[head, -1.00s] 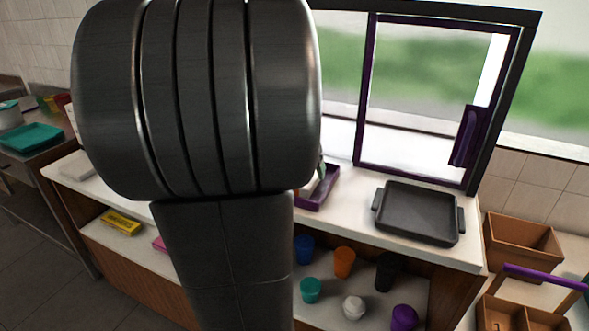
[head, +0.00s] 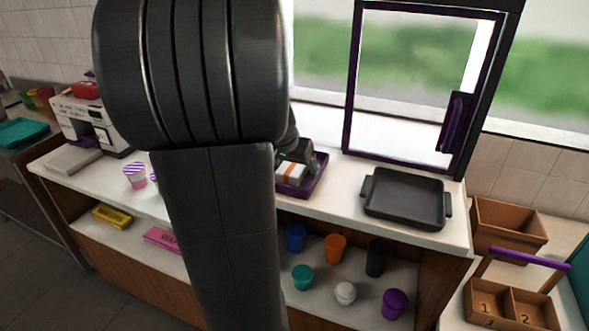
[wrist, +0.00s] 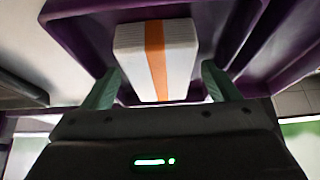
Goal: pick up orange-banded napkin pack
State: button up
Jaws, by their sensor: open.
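The orange-banded napkin pack (head: 290,172) is white with an orange stripe and sits in a purple tray (head: 316,181) on the counter. In the wrist view the pack (wrist: 184,50) lies ahead of my gripper, within the purple tray (wrist: 78,38). My gripper (wrist: 161,88) is open, with one green finger on each side of the near end of the pack. Gaps seem to show between the fingers and the pack. In the head view my gripper (head: 293,155) is at the pack, partly hidden behind my arm.
A dark grey pan (head: 405,199) stands right of the tray on the counter (head: 340,205). A window frame (head: 350,80) rises behind. Striped cups (head: 135,175) and a white machine (head: 95,125) stand left. Several coloured cups, one of them orange (head: 335,247), fill the shelf below.

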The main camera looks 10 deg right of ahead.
jog(key=shift+f, duration=0.15)
dwell(0.3)
jog(key=c, duration=1.1)
jog(key=shift+o, duration=0.2)
